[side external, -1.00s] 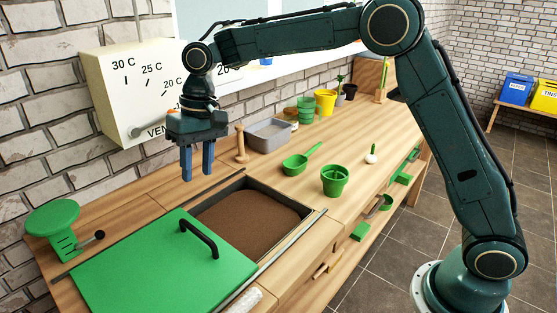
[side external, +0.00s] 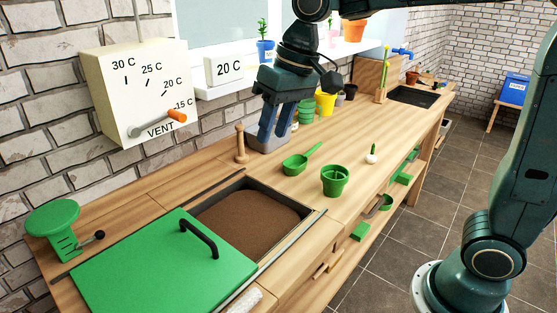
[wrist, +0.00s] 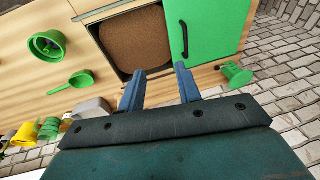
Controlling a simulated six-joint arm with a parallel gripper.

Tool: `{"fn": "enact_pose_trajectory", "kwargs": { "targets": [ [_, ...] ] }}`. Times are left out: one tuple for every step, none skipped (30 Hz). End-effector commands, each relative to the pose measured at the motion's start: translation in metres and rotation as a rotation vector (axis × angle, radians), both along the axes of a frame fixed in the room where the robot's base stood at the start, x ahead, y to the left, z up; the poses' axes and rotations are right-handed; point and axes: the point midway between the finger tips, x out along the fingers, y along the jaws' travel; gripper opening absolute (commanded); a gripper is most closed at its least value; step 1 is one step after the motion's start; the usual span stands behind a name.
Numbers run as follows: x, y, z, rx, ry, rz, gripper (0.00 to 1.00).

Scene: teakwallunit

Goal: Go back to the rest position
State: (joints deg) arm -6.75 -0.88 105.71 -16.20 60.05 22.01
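My gripper (side external: 272,136) hangs above the back of the wooden bench (side external: 330,205), in front of the grey tub (side external: 268,143) in the side view, with its fingers pointing down. In the wrist view, my gripper (wrist: 160,72) shows two blue fingers well apart with nothing between them. It is open and empty. The fingers hide part of the tub in the side view.
A soil bin (side external: 250,215) has a green lid (side external: 150,270) slid to its left. A green scoop (side external: 305,160), green pot (side external: 335,181), wooden dibber (side external: 241,143) and yellow pot (side external: 325,102) stand on the bench. A vent dial box (side external: 135,85) is on the wall.

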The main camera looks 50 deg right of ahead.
Motion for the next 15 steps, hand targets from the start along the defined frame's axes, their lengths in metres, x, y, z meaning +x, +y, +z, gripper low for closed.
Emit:
{"fn": "enact_pose_trajectory", "kwargs": {
  "targets": [
    [-0.012, -0.006, 0.004, -0.005, -0.018, -0.004, 0.34],
    [-0.018, -0.009, 0.005, -0.008, -0.028, -0.006, 0.34],
    [-0.026, -0.013, 0.006, -0.012, -0.040, -0.006, 0.34],
    [-0.033, -0.016, 0.007, -0.016, -0.048, -0.007, 0.34],
    [-0.039, -0.020, 0.007, -0.020, -0.058, -0.009, 0.34],
    [-0.047, -0.024, 0.008, -0.024, -0.069, -0.009, 0.34],
    [-0.053, -0.027, 0.008, -0.029, -0.077, -0.012, 0.34],
    [-0.060, -0.030, 0.008, -0.033, -0.086, -0.013, 0.34],
    [-0.068, -0.034, 0.007, -0.038, -0.098, -0.013, 0.34],
    [-0.074, -0.037, 0.007, -0.042, -0.107, -0.015, 0.34],
    [-0.080, -0.040, 0.006, -0.047, -0.114, -0.015, 0.34],
    [-0.089, -0.043, 0.005, -0.054, -0.125, -0.018, 0.34],
    [-0.095, -0.046, 0.004, -0.059, -0.134, -0.018, 0.34],
    [-0.101, -0.049, 0.003, -0.064, -0.143, -0.021, 0.34],
    [-0.109, -0.053, 0.001, -0.071, -0.154, -0.022, 0.34]
  ]
}}
